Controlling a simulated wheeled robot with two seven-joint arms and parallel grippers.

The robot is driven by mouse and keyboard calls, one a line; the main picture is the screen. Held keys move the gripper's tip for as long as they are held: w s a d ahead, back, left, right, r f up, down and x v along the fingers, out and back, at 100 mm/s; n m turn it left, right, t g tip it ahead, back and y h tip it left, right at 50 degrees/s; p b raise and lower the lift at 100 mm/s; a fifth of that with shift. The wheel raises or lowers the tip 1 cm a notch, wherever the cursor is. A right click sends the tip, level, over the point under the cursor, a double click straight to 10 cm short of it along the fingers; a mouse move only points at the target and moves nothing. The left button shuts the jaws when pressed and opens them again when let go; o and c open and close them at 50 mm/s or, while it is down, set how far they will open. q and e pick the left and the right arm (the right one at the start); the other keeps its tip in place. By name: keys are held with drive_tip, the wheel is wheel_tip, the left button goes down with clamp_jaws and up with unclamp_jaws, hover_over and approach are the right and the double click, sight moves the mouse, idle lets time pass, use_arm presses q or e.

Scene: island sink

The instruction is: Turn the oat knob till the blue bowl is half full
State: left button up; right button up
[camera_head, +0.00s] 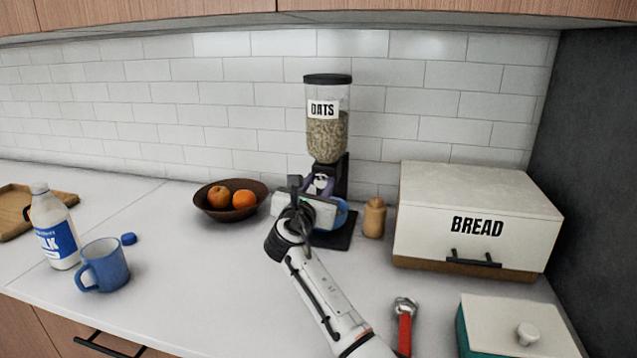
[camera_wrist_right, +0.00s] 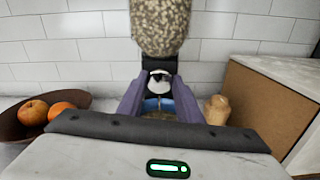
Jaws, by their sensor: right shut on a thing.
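The oat dispenser (camera_head: 327,120) stands against the tiled wall, with a clear canister labelled OATS, partly filled, on a black stand. Its knob (camera_wrist_right: 160,82) is a white-faced disc on the front below the canister. My right gripper (camera_head: 318,184) is at the knob, its purple fingers on both sides of it, shut on it. The blue bowl (camera_head: 341,214) sits on the dispenser base, mostly hidden behind my gripper. Its blue rim also shows between the fingers in the right wrist view (camera_wrist_right: 153,104). How full it is cannot be told. My left gripper is not in view.
A brown fruit bowl (camera_head: 216,211) stands left of the dispenser, and a wooden shaker (camera_head: 374,218) close on its right. The bread box (camera_head: 430,225) is further right. A milk bottle (camera_head: 52,225), blue mug (camera_head: 104,266) and red-handled tool (camera_head: 405,330) stand or lie nearer.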

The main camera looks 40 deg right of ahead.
drive_tip(key=shift+m, duration=0.6)
drive_tip(key=o, duration=1)
drive_tip(key=shift+o, duration=0.2)
drive_tip(key=v, duration=1)
drive_tip(key=shift+s, duration=0.2)
drive_tip(key=shift+a, duration=0.1)
